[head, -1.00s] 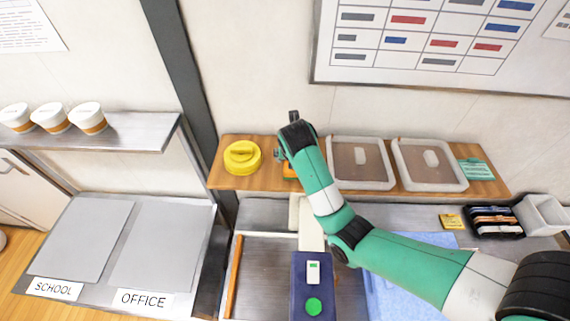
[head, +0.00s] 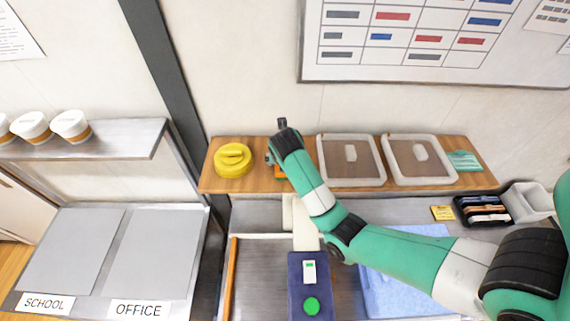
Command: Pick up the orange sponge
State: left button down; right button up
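The orange sponge (head: 280,172) is on the wooden shelf (head: 215,185), between the yellow round item and the first lidded tray. Only a small orange patch of it shows, since my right wrist covers the rest. My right gripper (head: 270,159) is low over the shelf at the sponge. Its fingers are mostly hidden behind the wrist, so I cannot tell whether they are open, shut or touching the sponge. My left gripper is not in view.
A yellow round item (head: 233,160) sits left of my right gripper. Two lidded trays (head: 350,183) (head: 420,182) and a teal cloth-like item (head: 464,161) stand to the right. Below are a navy box (head: 295,290) with a green button and a blue cloth (head: 400,295).

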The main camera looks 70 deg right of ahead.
jog(key=c, duration=1.2)
jog(key=shift+r, duration=0.15)
